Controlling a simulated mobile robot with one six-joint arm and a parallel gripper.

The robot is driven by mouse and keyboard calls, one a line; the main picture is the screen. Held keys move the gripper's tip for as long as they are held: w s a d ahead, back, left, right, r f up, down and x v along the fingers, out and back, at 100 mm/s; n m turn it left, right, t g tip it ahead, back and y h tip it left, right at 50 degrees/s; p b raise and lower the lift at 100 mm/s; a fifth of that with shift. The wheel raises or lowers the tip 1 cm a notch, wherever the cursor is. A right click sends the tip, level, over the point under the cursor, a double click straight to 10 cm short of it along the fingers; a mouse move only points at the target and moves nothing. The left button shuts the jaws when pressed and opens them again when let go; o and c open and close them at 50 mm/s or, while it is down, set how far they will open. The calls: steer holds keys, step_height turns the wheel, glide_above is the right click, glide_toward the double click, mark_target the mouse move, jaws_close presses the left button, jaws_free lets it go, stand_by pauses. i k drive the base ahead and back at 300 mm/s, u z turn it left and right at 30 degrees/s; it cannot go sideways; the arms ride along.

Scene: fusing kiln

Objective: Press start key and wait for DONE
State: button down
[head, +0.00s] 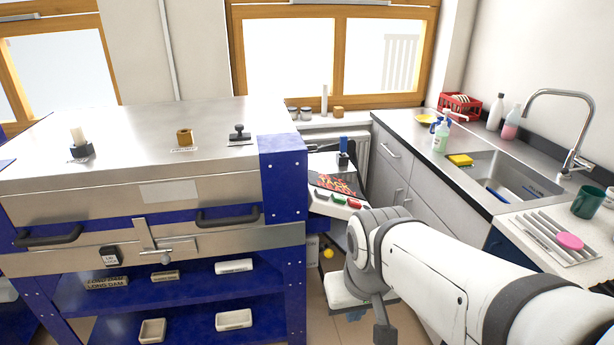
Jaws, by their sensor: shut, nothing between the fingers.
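The control panel (333,201) stands to the right of the kiln, tilted up toward me. It has a green key (339,199), a red key (354,203) and a dark display (338,184) with orange and red lettering. The lettering seems to include READY, but it is small and partly unclear. No DONE is readable. My white arm reaches in from the lower right, and its bulky joint is just below and right of the panel. I cannot make out my gripper's fingertips. They seem to be hidden by the arm.
On the right, a counter (400,130) carries a sink (515,172), bottles and a red basket (460,104). Little floor shows between kiln and cabinets.

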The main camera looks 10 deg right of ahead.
mark_target(336, 198)
steer(key=i, duration=0.95)
